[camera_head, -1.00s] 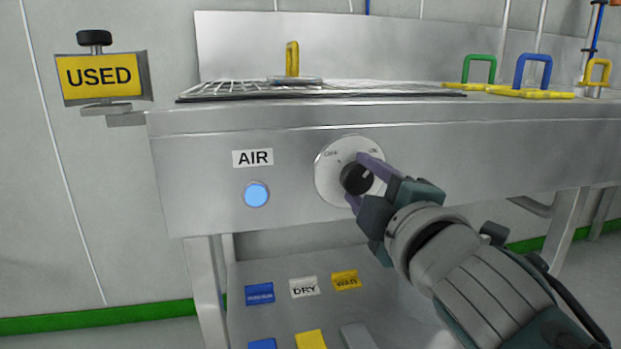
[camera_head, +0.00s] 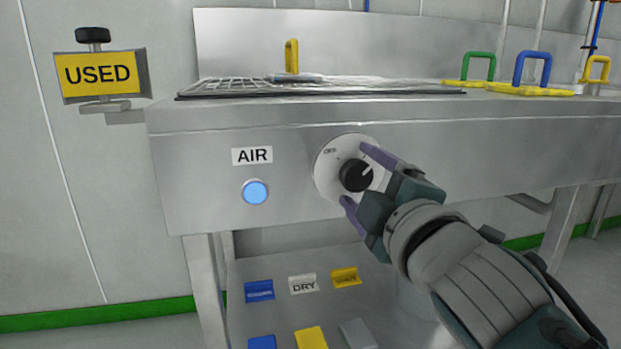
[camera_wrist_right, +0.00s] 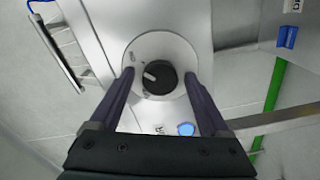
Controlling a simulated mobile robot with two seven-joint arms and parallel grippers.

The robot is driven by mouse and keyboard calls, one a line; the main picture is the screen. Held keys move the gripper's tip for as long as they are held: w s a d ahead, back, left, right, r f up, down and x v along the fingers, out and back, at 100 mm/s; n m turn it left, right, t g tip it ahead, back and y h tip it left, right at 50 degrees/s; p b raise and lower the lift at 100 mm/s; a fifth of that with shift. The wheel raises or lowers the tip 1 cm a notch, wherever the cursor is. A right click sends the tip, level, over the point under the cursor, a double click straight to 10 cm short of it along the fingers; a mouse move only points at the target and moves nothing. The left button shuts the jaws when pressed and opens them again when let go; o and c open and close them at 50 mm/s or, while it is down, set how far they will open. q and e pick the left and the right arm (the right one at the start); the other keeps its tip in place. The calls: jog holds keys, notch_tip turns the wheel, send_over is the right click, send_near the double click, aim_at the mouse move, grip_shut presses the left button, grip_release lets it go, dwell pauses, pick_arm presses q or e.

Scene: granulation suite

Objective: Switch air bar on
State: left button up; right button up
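The air bar control is a black round knob (camera_head: 356,176) on a white dial plate (camera_head: 326,180), right of the AIR label (camera_head: 252,156) on the steel front panel. Its pale pointer slants to the upper right in the head view, away from the OFF mark. The ON mark is hidden behind a finger. A round lamp (camera_head: 255,192) under the label glows blue. My right gripper (camera_head: 354,174) is open, one finger on each side of the knob. In the right wrist view, gaps show between the fingers and the knob (camera_wrist_right: 160,80). My left gripper is out of view.
A wire grid (camera_head: 235,90) lies on the bench top. Green, blue and yellow handled pieces (camera_head: 532,72) stand at the back right. A yellow USED sign (camera_head: 98,75) is on the left. Coloured tags and blocks sit on the shelf (camera_head: 285,318) below.

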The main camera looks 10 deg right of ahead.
jog(key=shift+s, duration=0.55)
jog(key=shift+s+d+p, duration=0.2)
jog(key=shift+s+p, duration=1.05)
jog(key=shift+s, duration=3.2)
